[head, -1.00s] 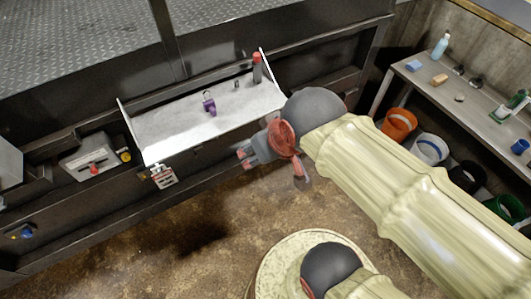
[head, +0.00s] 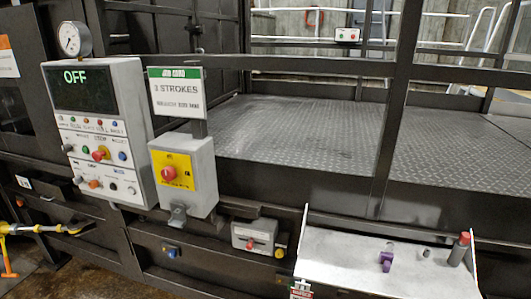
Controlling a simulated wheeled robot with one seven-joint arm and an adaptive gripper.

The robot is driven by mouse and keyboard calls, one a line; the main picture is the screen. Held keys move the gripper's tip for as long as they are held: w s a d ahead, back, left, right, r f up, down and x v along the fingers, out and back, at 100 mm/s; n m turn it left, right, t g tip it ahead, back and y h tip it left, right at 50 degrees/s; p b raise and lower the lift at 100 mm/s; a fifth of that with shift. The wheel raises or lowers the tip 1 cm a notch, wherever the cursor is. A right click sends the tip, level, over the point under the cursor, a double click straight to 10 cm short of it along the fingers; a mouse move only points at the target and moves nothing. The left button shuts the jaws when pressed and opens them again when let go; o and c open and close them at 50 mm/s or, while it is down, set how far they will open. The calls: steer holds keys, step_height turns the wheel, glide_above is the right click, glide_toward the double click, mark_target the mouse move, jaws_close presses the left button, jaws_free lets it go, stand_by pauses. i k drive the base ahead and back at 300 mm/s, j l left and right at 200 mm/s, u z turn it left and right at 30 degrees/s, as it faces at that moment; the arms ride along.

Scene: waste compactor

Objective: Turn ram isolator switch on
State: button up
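A grey box with a yellow plate and a red knob (head: 172,172) is mounted on the dark machine frame, left of centre in the head view. It looks like an isolator, but I cannot read its label or tell the knob's setting. A grey control panel (head: 98,130) stands to its left, with several buttons and knobs. Its dark display (head: 75,77) reads OFF in green. A smaller grey box with a red control (head: 255,240) is lower right of the yellow-plated box. My gripper is out of view now.
A sign reading 3 STROKES (head: 176,95) is above the yellow-plated box. A white shelf (head: 340,255) sticks out at lower right, holding a purple padlock-like item (head: 386,262) and a red-topped cylinder (head: 459,250). A yellow-handled item (head: 35,229) is at the left edge.

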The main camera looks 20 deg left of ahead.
mark_target(168, 174)
steer(key=k+u, duration=0.2)
steer(key=u, duration=1.25)
